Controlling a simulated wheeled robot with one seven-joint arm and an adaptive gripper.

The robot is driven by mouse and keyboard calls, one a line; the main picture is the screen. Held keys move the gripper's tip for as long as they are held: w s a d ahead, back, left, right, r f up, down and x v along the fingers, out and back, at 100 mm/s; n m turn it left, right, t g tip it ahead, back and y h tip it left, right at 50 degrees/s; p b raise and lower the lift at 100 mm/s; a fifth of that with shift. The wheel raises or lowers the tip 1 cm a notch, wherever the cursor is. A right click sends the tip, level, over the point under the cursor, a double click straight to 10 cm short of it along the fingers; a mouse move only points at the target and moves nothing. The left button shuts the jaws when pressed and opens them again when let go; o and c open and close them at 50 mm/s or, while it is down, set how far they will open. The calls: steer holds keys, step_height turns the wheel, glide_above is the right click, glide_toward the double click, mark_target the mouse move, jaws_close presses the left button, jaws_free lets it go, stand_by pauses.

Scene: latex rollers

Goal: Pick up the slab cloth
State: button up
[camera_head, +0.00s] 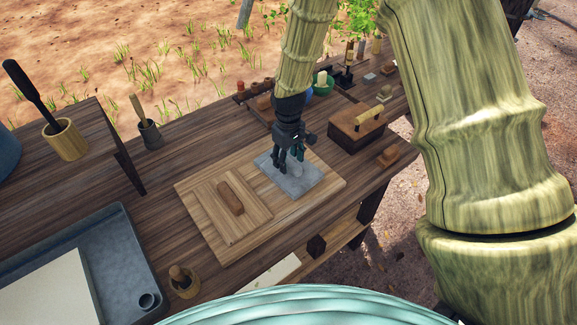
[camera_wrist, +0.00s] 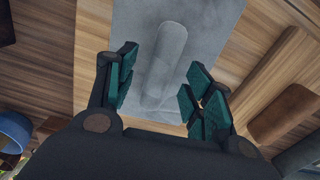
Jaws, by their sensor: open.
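A grey slab (camera_head: 304,188) lies on the pale wooden board on the table. The slab also shows in the wrist view (camera_wrist: 215,25). A long, rounded grey piece, which looks like the slab cloth (camera_wrist: 168,50), lies on it. In the head view the cloth (camera_head: 296,170) is mostly hidden behind my fingers. My gripper (camera_head: 288,164) points down over the slab. In the wrist view my gripper (camera_wrist: 160,85) is open, with its green-padded fingers on either side of the cloth's near end. I cannot tell whether they touch it.
The wooden board (camera_head: 205,240) has a brown handle block (camera_head: 231,198) left of the slab. A wooden box (camera_head: 357,128) stands to the right. A grey tray (camera_head: 118,255) and a small wooden pot (camera_head: 184,282) are at the left. Small tools and a green bowl (camera_head: 322,83) stand behind.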

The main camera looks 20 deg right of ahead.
steer(key=shift+w+f, duration=0.1)
steer(key=shift+f, duration=0.15)
jaws_close()
steer(key=shift+r, duration=0.1)
